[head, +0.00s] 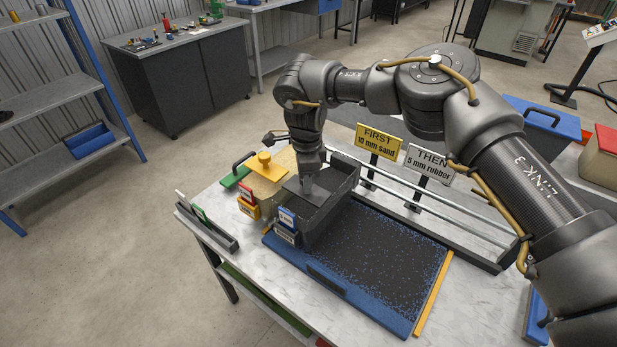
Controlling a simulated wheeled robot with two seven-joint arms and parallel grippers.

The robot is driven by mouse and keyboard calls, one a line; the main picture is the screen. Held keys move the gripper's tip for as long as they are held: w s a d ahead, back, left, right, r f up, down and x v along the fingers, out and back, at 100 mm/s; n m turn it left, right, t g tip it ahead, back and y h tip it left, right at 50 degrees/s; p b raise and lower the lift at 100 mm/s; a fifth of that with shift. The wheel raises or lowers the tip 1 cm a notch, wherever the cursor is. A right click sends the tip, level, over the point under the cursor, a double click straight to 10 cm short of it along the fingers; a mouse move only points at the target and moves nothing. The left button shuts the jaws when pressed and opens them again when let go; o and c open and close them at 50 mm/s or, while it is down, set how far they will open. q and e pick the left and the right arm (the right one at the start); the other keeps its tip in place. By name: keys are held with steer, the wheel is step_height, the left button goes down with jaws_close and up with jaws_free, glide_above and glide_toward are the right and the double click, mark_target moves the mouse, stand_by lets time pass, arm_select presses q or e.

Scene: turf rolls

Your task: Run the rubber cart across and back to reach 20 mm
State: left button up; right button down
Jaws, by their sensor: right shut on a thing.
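The rubber cart (335,206) is a dark open-topped box with a blue label, standing over the left end of the tray. My right gripper (308,187) reaches down into its near top and is shut on it; the fingertips are partly hidden. The bed (375,262) to the right of the cart is covered in black granules with blue flecks, denser blue along its edges. A blue front border (345,288) runs along it. Layer depth cannot be read here. My left gripper is not in view.
Behind the bed are rails (455,215), a yellow "FIRST 10 mm sand" sign (380,141) and a white "THEN 5 mm rubber" sign (427,165). A small rack (208,228) stands at the table's left edge.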

steer(key=shift+w+a+r, duration=0.1)
steer(key=shift+w+a, duration=0.15)
steer(key=shift+w, duration=0.15)
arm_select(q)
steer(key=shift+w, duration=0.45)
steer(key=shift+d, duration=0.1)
arm_select(e)
steer(key=shift+a, duration=0.1)
steer(key=c, duration=1.4)
jaws_free()
steer(key=shift+c, duration=0.2)
steer(key=o, duration=0.4)
steer(key=shift+w+a, duration=0.1)
steer(key=shift+a, duration=0.1)
steer(key=shift+d, duration=0.15)
steer(key=shift+r, duration=0.25)
arm_select(q)
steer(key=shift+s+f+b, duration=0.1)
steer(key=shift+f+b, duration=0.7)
steer(key=shift+b, duration=0.05)
arm_select(e)
step_height(320, 180, up, 10)
steer(key=shift+r, duration=0.1)
